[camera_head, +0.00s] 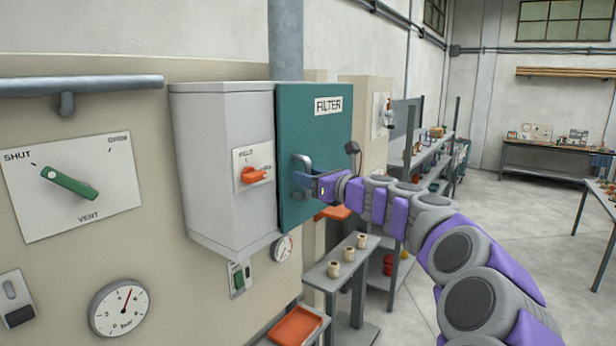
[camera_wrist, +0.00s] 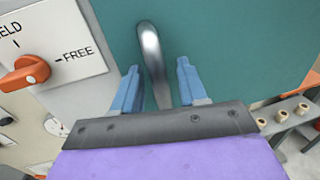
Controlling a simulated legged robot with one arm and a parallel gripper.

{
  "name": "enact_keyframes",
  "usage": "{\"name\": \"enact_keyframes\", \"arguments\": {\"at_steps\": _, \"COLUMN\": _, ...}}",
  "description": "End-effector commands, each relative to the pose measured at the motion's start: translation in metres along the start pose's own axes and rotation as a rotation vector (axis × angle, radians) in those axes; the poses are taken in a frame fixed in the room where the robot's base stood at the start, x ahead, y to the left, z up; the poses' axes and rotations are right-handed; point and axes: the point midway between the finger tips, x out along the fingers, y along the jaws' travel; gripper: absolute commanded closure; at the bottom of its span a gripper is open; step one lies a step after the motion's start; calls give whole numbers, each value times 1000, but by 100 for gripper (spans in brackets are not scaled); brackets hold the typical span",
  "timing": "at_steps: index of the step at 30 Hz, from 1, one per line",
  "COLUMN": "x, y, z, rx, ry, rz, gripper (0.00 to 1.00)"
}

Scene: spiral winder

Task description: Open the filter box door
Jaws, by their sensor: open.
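The filter box (camera_head: 220,160) is a grey cabinet on the wall with a teal door (camera_head: 325,135) labelled FILTER. The door looks closed against the box. A metal bar handle (camera_head: 303,163) stands on the door; it also shows in the wrist view (camera_wrist: 151,60). My gripper (camera_head: 306,183) is at the handle. In the wrist view its blue fingers (camera_wrist: 160,88) are open, one on each side of the handle, with gaps visible.
A narrow stand (camera_head: 335,275) with several small cream spools is below the door. An orange tray (camera_head: 296,328) lies lower. A vent panel (camera_head: 75,187), a pressure gauge (camera_head: 119,307) and a rail (camera_head: 80,85) are on the left. Open floor (camera_head: 500,215) lies to the right.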

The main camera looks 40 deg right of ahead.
Motion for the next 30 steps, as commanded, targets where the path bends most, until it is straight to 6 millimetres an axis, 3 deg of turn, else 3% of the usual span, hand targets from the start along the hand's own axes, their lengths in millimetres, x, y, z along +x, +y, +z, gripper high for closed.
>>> {"name": "enact_keyframes", "arguments": {"at_steps": 12, "x": 8, "y": -4, "z": -1, "rx": 3, "ry": -1, "rz": -1, "gripper": 58}}
{"name": "enact_keyframes", "arguments": {"at_steps": 25, "x": 9, "y": -4, "z": -1, "rx": 3, "ry": -1, "rz": -1, "gripper": 98}}
{"name": "enact_keyframes", "arguments": {"at_steps": 30, "x": 9, "y": -4, "z": -1, "rx": 3, "ry": -1, "rz": -1, "gripper": 100}}
